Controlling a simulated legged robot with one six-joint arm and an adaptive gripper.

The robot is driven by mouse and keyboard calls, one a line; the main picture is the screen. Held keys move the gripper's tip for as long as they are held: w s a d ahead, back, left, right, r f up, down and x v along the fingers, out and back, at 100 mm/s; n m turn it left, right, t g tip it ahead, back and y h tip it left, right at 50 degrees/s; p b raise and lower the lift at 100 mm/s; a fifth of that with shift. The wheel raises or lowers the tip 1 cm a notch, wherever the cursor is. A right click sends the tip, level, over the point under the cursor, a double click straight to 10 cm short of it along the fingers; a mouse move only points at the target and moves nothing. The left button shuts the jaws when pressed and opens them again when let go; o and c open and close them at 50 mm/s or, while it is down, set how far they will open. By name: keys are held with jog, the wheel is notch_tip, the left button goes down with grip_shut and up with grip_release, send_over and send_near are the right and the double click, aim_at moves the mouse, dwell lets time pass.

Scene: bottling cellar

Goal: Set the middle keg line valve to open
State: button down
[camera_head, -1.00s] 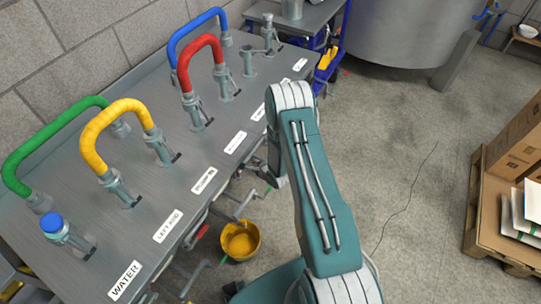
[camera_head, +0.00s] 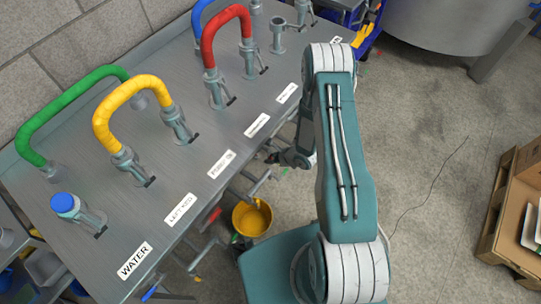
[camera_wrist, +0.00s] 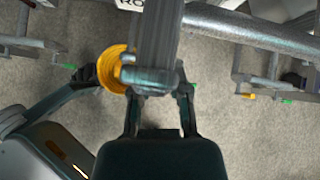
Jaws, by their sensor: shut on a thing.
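The steel bench (camera_head: 150,228) has a row of labels, including a third label up from WATER (camera_head: 222,164), too small to read surely. Grey valve levers (camera_head: 258,184) stick out below its front edge. My gripper (camera_head: 291,158) is low beside that edge, largely hidden by my arm in the head view. In the wrist view my gripper (camera_wrist: 158,92) has its two fingers on either side of a grey valve handle (camera_wrist: 158,38) and is shut on it. I cannot tell which line this handle belongs to or its full setting.
A yellow bucket (camera_head: 252,217) stands on the floor under the front edge. Coloured hoses, among them a yellow one (camera_head: 128,95) and a red one (camera_head: 222,25), arch over the bench. A pallet with boxes (camera_head: 510,235) is at the right.

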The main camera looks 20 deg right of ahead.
jog(key=shift+r, duration=0.15)
jog(key=c, duration=0.6)
grip_release()
